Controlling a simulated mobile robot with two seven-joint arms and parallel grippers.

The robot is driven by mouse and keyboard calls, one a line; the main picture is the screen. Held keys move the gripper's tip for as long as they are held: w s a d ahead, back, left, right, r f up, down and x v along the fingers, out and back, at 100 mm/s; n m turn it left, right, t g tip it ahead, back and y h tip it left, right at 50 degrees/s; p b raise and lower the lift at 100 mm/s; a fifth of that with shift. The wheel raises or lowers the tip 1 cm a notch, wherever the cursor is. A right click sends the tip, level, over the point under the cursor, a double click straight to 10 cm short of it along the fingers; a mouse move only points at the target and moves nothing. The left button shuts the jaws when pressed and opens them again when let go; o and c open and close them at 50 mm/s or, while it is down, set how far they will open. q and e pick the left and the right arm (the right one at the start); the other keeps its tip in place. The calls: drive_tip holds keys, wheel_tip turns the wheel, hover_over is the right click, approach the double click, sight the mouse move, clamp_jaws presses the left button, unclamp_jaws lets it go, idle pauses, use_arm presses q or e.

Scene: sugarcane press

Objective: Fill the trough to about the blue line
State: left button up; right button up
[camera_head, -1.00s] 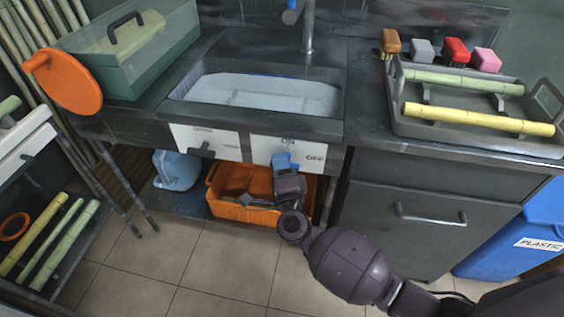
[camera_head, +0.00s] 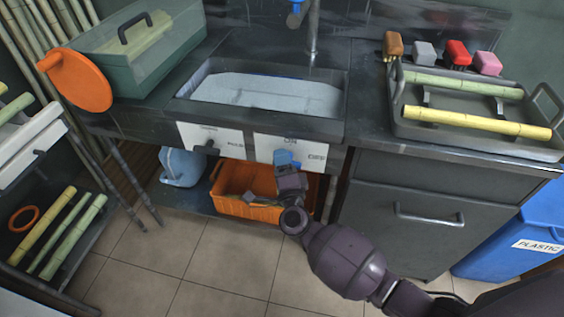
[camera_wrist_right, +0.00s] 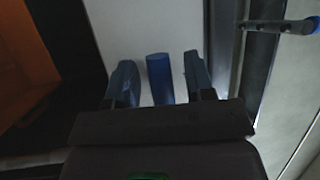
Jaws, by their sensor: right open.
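The trough (camera_head: 345,98) is set into the dark counter and holds pale greyish water (camera_head: 265,92). A thin blue line (camera_head: 272,76) shows faintly along its back wall, just above the water. A white panel (camera_head: 262,146) marked ON and OFF is on the front below the trough. My right gripper (camera_head: 287,160) is in front of this panel. In the right wrist view my right gripper (camera_wrist_right: 158,72) is open, with a finger on each side of a blue cylindrical handle (camera_wrist_right: 160,80). I cannot tell whether they touch it. My left gripper is not in view.
A tap (camera_head: 312,30) stands behind the trough. A second panel with a dark lever (camera_head: 206,148) is to the left. An orange crate (camera_head: 245,208) and a blue jug (camera_head: 182,167) are below. A grey tray (camera_head: 470,145) with cane sits on the right counter.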

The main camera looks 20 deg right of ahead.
use_arm(q)
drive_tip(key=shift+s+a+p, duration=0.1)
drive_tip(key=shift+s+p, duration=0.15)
drive_tip(key=shift+p, duration=0.2)
use_arm(e)
drive_tip(key=v, duration=1)
drive_tip(key=shift+s, duration=0.4)
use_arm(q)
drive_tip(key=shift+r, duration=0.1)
use_arm(e)
drive_tip(key=s+r+n+g+y+p, duration=0.1)
drive_tip(key=s+r+n+y+p, duration=0.45)
drive_tip(key=s+n, duration=0.4)
use_arm(q)
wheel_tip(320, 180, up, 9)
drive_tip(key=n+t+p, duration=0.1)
drive_tip(key=p, duration=0.4)
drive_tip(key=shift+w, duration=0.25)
use_arm(e)
drive_tip(key=s+d+f+n+g+h, duration=0.1)
drive_tip(key=s+d+n+g, duration=0.3)
drive_tip(key=s, duration=0.5)
drive_tip(key=s+d+n+g+h, duration=0.1)
drive_tip(key=s+d+n+g, duration=0.2)
drive_tip(key=s, duration=0.6)
drive_tip(key=d+n, duration=0.2)
drive_tip(key=n, duration=0.1)
drive_tip(key=shift+s+d+f+g, duration=0.2)
drive_tip(key=shift+d+f+g, duration=0.05)
drive_tip(key=shift+f+g, duration=0.15)
